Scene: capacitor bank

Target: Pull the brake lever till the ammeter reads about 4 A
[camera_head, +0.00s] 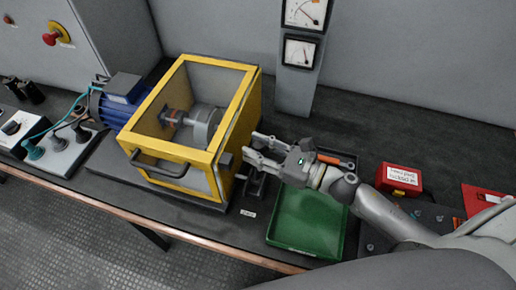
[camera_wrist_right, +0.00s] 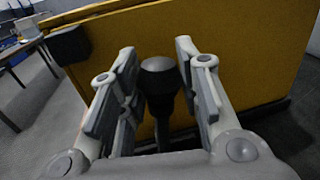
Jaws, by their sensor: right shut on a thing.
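The brake lever (camera_wrist_right: 159,78) shows in the right wrist view as a dark upright rod with a rounded knob. It stands between the fingers of my right gripper (camera_wrist_right: 156,60), beside the yellow guard panel. My right gripper (camera_head: 254,149) is shut on the lever; in the head view the fingers hide most of it. Two dial meters, an upper one (camera_head: 304,13) and a lower one (camera_head: 299,52), are on a grey post at the back. Their scales are too small to read, and I cannot tell which is the ammeter. My left gripper is not in view.
The yellow-framed guard (camera_head: 217,66) with a blue motor (camera_head: 117,101) stands left of the gripper. A green tray (camera_head: 308,222) lies below my right arm. A red box (camera_head: 399,178) is farther right. A red stop button (camera_head: 50,39) is at upper left.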

